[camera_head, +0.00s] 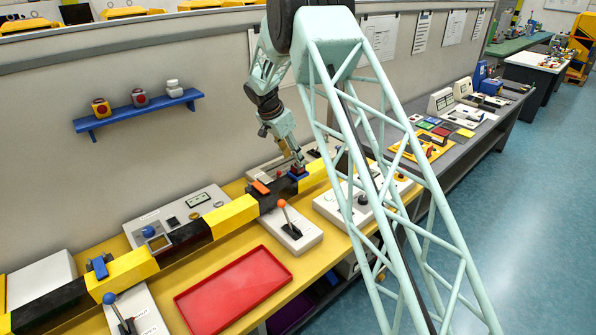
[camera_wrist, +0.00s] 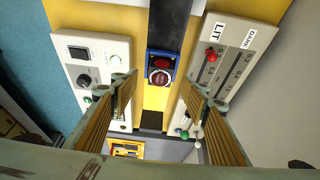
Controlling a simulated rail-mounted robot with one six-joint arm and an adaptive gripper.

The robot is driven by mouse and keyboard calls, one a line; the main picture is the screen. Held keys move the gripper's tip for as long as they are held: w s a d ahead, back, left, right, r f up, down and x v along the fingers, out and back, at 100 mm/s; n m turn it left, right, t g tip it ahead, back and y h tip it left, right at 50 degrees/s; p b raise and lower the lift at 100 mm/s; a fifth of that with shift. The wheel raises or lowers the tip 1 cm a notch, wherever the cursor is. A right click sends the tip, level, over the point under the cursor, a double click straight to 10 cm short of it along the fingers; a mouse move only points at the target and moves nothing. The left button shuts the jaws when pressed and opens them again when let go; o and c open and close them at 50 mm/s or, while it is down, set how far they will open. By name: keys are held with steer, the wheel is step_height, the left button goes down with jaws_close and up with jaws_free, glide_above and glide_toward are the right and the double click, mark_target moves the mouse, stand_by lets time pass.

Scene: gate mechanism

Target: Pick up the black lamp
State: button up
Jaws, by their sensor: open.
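My gripper (camera_head: 297,160) is above the black-and-yellow beam. In the wrist view its two fingers (camera_wrist: 160,88) are wide apart with nothing held. Between and beyond them is a blue square housing with a dark red round lamp (camera_wrist: 160,66) and a pale-rimmed red disc below it. In the head view this blue housing (camera_head: 299,173) sits on the beam right under the gripper, partly covered by it. I cannot make out a clearly black lamp in either view.
The striped beam (camera_head: 232,215) runs along the yellow bench, with an orange block (camera_head: 260,187) and a blue clamp (camera_head: 99,267) on it. A blue shelf (camera_head: 138,112) holds small boxes.

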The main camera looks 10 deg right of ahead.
mark_target(298, 170)
steer(key=shift+d+f, duration=0.15)
steer(key=shift+f, duration=0.3)
steer(key=shift+x, duration=2.6)
steer(key=shift+w, duration=0.1)
steer(key=c, duration=1)
